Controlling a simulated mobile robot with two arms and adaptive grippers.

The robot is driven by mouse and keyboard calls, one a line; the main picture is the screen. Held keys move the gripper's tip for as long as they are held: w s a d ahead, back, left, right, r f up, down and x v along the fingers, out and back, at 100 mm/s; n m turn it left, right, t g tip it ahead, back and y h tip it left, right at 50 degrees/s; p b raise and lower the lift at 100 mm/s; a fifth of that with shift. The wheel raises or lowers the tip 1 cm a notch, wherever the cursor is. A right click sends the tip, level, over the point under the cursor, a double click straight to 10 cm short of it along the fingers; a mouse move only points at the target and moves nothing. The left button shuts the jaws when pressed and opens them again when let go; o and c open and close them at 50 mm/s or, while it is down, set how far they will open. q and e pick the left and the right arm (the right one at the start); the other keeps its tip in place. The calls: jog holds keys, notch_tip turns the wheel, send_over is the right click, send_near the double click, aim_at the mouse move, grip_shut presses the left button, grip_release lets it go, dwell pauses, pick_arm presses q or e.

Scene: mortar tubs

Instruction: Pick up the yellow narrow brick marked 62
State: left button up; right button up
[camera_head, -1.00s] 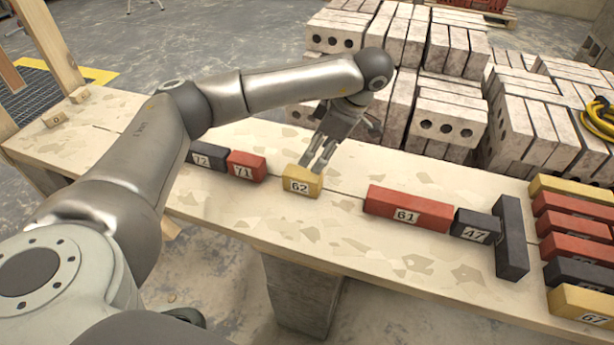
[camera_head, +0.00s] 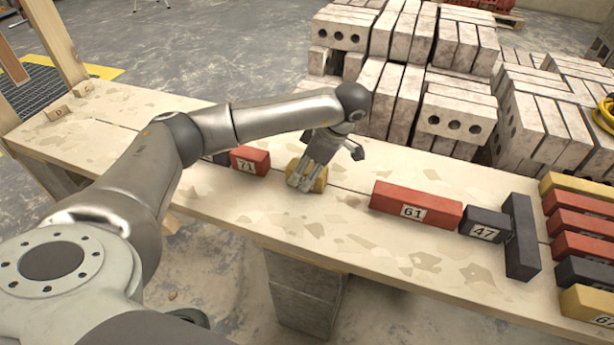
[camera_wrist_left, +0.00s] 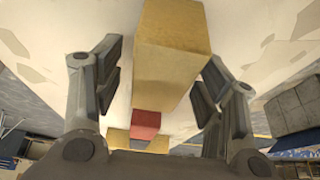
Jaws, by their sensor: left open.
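The yellow narrow brick (camera_head: 320,180) stands on the pale bench, partly hidden behind my left gripper (camera_head: 304,182) in the head view; its number is covered there. In the left wrist view the yellow brick (camera_wrist_left: 170,55) lies between the two spread fingers of the left gripper (camera_wrist_left: 162,95), with a gap on each side. The left gripper is open and around the brick, not closed on it. My right gripper does not show.
A red brick marked 71 (camera_head: 249,160) stands left of the yellow one. A red brick marked 61 (camera_head: 415,204) and dark brick 47 (camera_head: 484,224) lie to the right. Grey blocks (camera_head: 455,120) are stacked behind the bench (camera_head: 370,250).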

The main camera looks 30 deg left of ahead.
pick_arm(q)
jog(key=shift+f, duration=0.25)
dwell(0.5)
jog(key=c, duration=1.3)
jog(key=shift+c, duration=0.5)
jog(key=shift+r, duration=0.15)
